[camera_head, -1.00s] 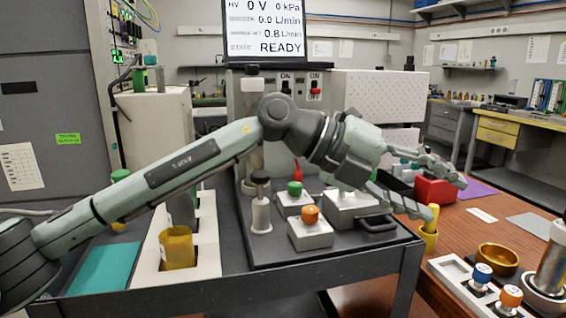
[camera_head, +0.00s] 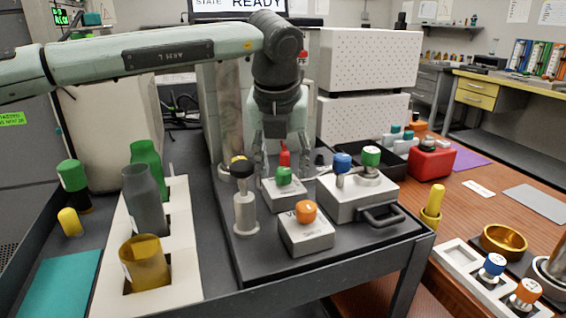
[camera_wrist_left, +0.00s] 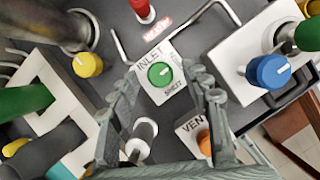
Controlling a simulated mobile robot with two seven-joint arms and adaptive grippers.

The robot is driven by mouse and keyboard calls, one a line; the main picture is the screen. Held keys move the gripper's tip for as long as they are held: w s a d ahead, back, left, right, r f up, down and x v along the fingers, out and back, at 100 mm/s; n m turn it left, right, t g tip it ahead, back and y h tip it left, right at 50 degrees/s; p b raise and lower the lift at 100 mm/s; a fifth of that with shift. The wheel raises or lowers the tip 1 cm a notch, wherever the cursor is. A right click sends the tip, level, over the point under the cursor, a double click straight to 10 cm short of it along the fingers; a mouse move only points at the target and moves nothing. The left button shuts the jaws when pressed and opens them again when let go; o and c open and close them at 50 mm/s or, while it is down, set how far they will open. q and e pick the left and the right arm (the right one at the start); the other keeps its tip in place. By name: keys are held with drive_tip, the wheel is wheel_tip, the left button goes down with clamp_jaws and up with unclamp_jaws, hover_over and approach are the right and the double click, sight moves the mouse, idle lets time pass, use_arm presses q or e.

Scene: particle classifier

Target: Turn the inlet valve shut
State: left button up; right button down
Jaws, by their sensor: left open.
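The inlet valve is a round green knob (camera_head: 284,176) on a small white block (camera_head: 285,196) on the grey cart top. The left wrist view shows the same green knob (camera_wrist_left: 160,74), with "INLET" above it and "SHUT" below right. Its pale mark points to the upper right, away from "SHUT". My left gripper (camera_head: 283,158) points down behind and above the knob. In the left wrist view its open, empty fingers (camera_wrist_left: 163,78) lie on either side of the knob; contact cannot be told. My right gripper is not in view.
A red knob (camera_head: 284,155) is behind. A larger white block (camera_head: 358,200) with blue and green knobs stands to the right. A bottle rack (camera_head: 190,250) is further left.

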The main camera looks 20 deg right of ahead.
use_arm(q)
drive_tip(key=shift+w+f, duration=0.15)
drive_tip(key=shift+f, duration=0.2)
drive_tip(key=c, duration=0.7)
clamp_jaws()
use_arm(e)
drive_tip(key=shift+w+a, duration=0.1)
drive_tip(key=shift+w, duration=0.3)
